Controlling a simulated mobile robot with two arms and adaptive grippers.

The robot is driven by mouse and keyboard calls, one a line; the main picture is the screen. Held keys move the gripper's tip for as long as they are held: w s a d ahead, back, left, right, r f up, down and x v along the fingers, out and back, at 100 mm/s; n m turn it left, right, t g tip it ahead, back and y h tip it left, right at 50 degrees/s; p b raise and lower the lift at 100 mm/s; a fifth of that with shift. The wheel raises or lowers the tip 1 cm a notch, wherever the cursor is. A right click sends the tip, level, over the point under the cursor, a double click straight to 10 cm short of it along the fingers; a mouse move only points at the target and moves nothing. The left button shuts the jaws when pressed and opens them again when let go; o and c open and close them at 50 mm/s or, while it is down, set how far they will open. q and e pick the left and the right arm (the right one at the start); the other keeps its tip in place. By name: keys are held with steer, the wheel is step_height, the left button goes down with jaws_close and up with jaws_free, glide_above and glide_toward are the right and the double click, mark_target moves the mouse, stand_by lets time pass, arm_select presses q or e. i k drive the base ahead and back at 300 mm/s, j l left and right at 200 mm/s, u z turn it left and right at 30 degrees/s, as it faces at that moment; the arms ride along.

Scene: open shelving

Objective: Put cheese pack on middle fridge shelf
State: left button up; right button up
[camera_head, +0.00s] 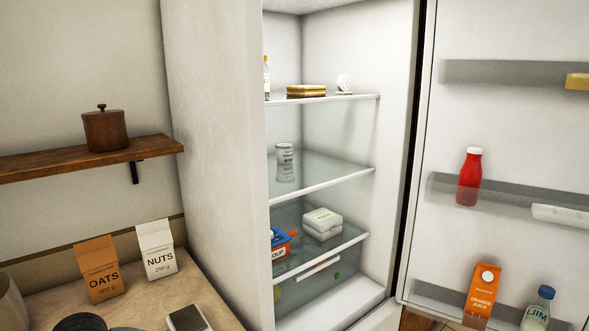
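The fridge stands open. Its middle shelf (335,183) is glass with a white front edge and holds a grey-white can (285,162) toward the left; its right part is bare. I cannot pick out a cheese pack for certain. A flat yellow-gold pack (306,91) lies on the upper shelf (358,97), and a yellow block (577,81) sits in the top door rack, cut by the picture edge. No label is readable on either. Neither of my grippers is in view.
White tubs (322,222) and a blue-orange pack (280,242) sit on the lower shelf. The open door (520,130) at right holds a red bottle (469,177) and an orange juice carton (482,291). Oats (99,268) and nuts (156,249) packs stand on the counter.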

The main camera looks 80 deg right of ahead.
mark_target(314, 175)
steer(key=l+z, duration=0.15)
steer(key=z, duration=0.25)
steer(key=l+z, duration=0.1)
steer(key=z, duration=0.3)
steer(key=l+z, duration=0.15)
steer(key=z, duration=0.25)
steer(key=l+z, duration=0.1)
steer(key=z, duration=0.3)
steer(key=i, duration=0.05)
